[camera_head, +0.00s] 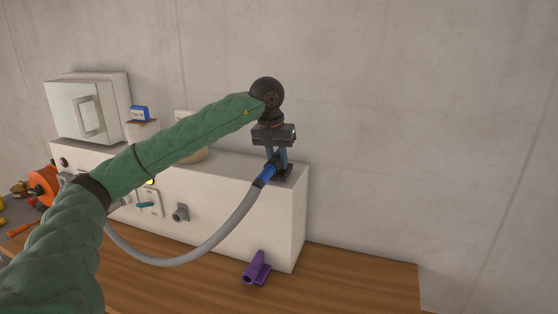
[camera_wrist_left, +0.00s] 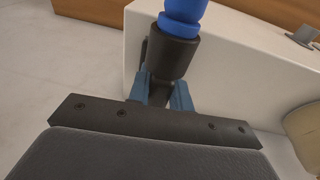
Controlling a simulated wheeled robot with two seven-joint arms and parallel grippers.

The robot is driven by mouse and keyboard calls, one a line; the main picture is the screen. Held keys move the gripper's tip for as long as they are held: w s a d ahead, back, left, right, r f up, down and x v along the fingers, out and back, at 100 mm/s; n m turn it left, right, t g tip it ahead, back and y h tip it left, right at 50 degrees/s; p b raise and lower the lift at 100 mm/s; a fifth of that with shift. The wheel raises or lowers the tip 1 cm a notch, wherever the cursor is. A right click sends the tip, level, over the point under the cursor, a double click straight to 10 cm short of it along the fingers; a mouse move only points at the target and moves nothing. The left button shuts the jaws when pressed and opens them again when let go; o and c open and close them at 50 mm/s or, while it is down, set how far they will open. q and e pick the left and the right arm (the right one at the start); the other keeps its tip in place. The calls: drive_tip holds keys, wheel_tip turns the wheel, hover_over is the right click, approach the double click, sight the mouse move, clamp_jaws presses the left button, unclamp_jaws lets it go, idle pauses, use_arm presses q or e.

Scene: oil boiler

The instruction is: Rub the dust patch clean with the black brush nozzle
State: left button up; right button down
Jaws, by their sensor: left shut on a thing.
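My left gripper (camera_head: 276,158) is over the right end of the white boiler's top (camera_head: 245,168), fingers pointing down. It is shut on the black brush nozzle (camera_head: 284,173), which is at the boiler top; I cannot tell whether it touches. A blue collar (camera_head: 267,173) joins the nozzle to a grey hose (camera_head: 222,236). In the left wrist view the blue fingers (camera_wrist_left: 164,94) close around the black nozzle body (camera_wrist_left: 172,57), below the blue collar (camera_wrist_left: 181,20). No dust patch can be made out; the gripper and nozzle cover part of the top. My right gripper is not in view.
The hose hangs in a loop before the boiler front. A purple holder (camera_head: 256,269) is at the lower right front, above a wooden surface (camera_head: 350,283). A white cabinet (camera_head: 90,106), a blue box (camera_head: 139,113) and an orange reel (camera_head: 43,184) are at left.

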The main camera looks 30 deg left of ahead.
use_arm(q)
drive_tip(key=shift+s+d, duration=0.15)
drive_tip(key=shift+s, duration=0.35)
drive_tip(key=shift+w+a, duration=0.2)
drive_tip(key=shift+w, duration=0.45)
drive_tip(key=shift+r, duration=0.15)
drive_tip(key=shift+r+p, duration=1.3)
drive_tip(key=shift+r, duration=2.15)
